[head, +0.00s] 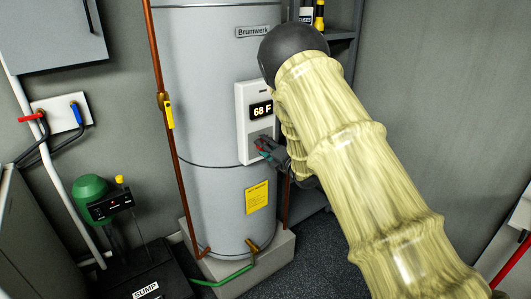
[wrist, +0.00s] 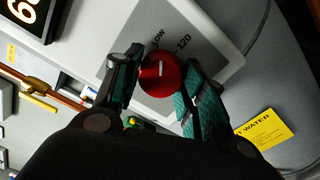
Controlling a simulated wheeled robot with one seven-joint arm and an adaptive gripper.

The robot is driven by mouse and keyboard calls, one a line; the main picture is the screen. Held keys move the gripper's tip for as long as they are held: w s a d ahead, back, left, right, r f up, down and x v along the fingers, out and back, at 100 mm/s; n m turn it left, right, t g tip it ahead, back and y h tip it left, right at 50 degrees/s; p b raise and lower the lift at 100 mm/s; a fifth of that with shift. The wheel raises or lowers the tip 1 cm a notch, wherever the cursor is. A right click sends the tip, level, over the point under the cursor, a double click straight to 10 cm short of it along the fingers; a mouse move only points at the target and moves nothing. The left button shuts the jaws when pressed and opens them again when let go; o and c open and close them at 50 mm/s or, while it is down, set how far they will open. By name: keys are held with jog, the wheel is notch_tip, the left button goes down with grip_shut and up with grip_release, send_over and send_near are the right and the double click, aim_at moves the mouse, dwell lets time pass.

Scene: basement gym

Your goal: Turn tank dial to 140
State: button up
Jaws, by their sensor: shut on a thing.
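The tank (head: 210,120) is a tall grey cylinder on a pale block. Its white control panel (head: 244,98) carries a display (head: 262,111) reading 68 F. The red dial (wrist: 161,75) sits on the panel's grey plate (wrist: 190,35) below the display. The plate shows the words LOW and 120; the dial bears a pale pointer mark. My gripper (wrist: 160,78) is shut on the dial, with one finger on each side. In the head view my gripper (head: 264,150) hides most of the dial.
A copper pipe with a yellow valve handle (head: 168,112) runs left of the tank. A yellow label (head: 257,197) is below the panel. A sump unit with a green dome (head: 90,192) stands at lower left. A shelf (head: 340,33) stands behind the tank at right.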

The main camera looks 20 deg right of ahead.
jog(key=m+b, duration=0.3)
jog(key=m, duration=2.2)
jog(key=shift+d+f, duration=0.1)
jog(key=shift+m, duration=0.3)
jog(key=o, duration=1)
jog(key=shift+o, duration=0.2)
jog(key=v, duration=1.2)
